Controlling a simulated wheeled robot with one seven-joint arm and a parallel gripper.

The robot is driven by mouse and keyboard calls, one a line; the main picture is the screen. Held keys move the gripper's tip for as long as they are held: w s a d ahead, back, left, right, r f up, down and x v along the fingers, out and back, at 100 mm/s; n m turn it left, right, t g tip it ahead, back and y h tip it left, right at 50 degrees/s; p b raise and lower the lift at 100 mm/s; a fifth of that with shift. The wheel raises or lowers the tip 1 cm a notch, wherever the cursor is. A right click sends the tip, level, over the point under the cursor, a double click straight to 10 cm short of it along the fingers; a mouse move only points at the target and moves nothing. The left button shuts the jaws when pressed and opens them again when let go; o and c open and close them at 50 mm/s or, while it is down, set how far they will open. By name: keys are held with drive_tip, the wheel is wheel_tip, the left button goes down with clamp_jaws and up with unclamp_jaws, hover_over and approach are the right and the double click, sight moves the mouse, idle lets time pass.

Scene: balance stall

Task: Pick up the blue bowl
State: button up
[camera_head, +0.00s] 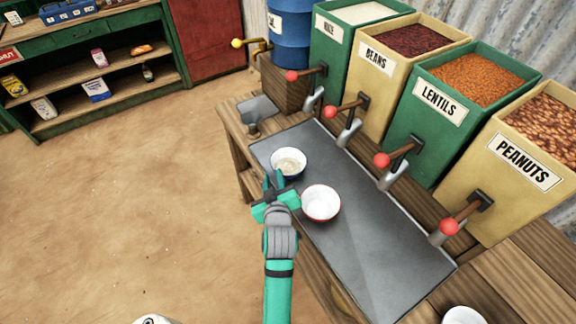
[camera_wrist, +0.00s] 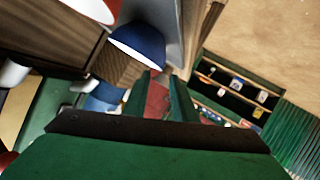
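The blue bowl (camera_head: 296,176) stands upright on the grey metal tray top in the head view, with pale grainy contents inside. Its dark blue side and white rim show in the wrist view (camera_wrist: 137,44). My gripper (camera_head: 275,176) is at the near left side of the bowl, its fingertips overlapping the bowl's edge in the head view. In the wrist view the fingers (camera_wrist: 160,80) are apart with nothing between them, and the bowl lies beyond and to the left of the tips. I cannot tell whether a finger touches it.
A red-rimmed white bowl (camera_head: 320,204) stands close right of the blue bowl. Bins of rice, beans, lentils (camera_head: 440,106) and peanuts with red-knobbed levers (camera_head: 382,160) line the back. The grey surface (camera_head: 385,255) is clear at right. A white bowl (camera_head: 464,316) is at bottom right.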

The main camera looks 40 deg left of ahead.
sight(273, 166)
drive_tip(key=shift+x, duration=3.45)
drive_tip(key=shift+d, duration=0.1)
drive_tip(key=shift+s, duration=0.1)
clamp_jaws()
